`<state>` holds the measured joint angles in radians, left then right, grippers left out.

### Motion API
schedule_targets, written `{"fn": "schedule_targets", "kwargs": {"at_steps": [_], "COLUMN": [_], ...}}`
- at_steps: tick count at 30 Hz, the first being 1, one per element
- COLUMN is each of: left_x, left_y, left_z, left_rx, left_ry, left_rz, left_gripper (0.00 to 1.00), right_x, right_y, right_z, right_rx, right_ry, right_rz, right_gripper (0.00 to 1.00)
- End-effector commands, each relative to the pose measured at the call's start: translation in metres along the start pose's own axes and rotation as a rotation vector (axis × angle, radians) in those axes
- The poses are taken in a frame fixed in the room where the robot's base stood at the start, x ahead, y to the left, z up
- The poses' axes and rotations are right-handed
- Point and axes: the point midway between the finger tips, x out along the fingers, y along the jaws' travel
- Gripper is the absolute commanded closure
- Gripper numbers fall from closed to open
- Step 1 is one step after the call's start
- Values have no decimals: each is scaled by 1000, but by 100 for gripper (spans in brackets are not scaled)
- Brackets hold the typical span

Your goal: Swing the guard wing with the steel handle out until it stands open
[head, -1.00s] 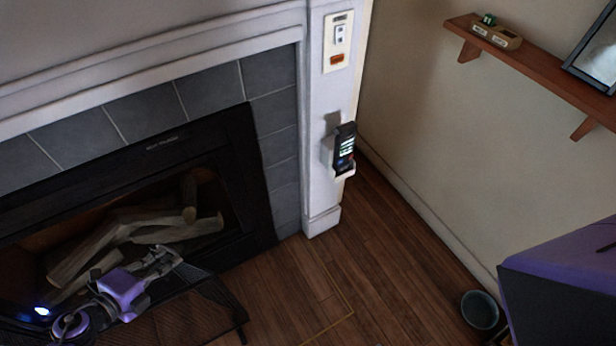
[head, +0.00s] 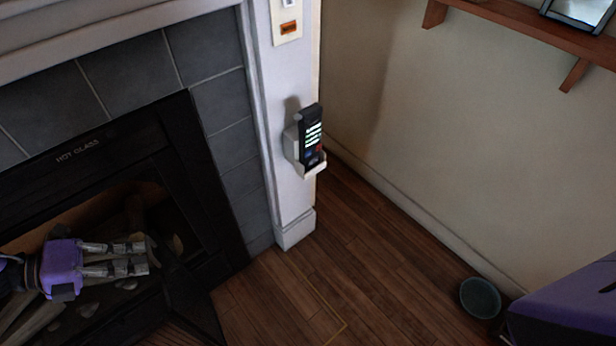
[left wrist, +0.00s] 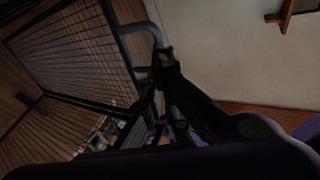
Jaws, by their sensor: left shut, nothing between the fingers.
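The dark mesh guard (left wrist: 70,50) fills the left of the left wrist view. A grey steel handle (left wrist: 152,32) curves out from its frame edge. In the head view, part of the guard (head: 188,300) shows low in front of the fireplace. My left gripper (head: 148,262), purple with grey fingers, is in front of the firebox opening, shut with nothing between its fingers. In the left wrist view its fingertips (left wrist: 165,62) are at the handle and hide part of it; whether they touch it I cannot tell. My right gripper is not in view.
The fireplace's tiled surround (head: 222,110) and white post (head: 290,205) stand beside the guard. A handset in a holder (head: 310,135) juts from the post. Wooden floor (head: 385,255) is open to the right.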

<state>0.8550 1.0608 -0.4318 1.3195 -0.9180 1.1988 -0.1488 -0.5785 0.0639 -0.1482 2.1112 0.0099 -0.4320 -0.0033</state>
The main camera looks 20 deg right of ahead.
Motion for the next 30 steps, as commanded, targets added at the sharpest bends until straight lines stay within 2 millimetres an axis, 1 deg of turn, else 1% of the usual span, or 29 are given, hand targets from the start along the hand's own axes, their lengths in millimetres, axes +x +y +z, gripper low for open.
{"fn": "schedule_targets", "kwargs": {"at_steps": [1, 10, 27, 28, 30], "left_x": [5, 15, 18, 18, 17], "left_y": [0, -8, -10, -10, -11], "left_z": [2, 4, 5, 5, 5], "left_rx": [15, 22, 22, 22, 22], "left_ry": [27, 42, 39, 39, 39], "left_rz": [0, 1, 0, 0, 0], "left_gripper": [100, 100, 100, 100, 100], "right_x": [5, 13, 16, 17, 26], "right_y": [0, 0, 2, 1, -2], "right_z": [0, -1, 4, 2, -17], "right_rx": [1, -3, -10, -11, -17], "right_ry": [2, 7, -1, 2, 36], "right_rz": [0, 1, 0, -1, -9], "right_gripper": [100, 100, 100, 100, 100]}}
